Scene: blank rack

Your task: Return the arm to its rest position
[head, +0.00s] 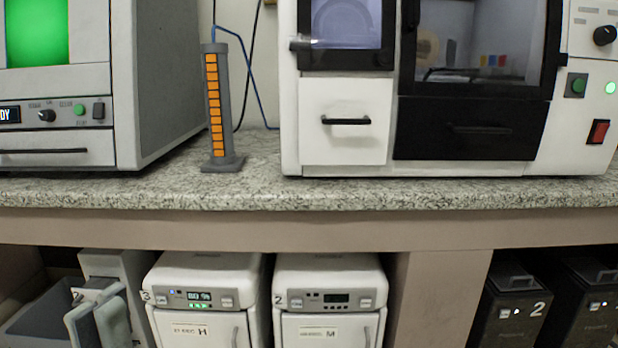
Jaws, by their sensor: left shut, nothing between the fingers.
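My left gripper (97,316) is low at the left edge of the head view, in front of the space below the counter. Its pale grey-green fingers are shut with nothing held. It is below the counter's front edge and left of the white units, apart from them as far as I can see. Most of my left arm is out of view or hard to make out. My right gripper does not show.
A granite counter (240,192) carries a grey machine (160,75), an orange-slotted tower (214,110) and a white machine (345,140). Below stand white units (206,300) (330,300) and black bins (512,305). The counter's front strip is clear.

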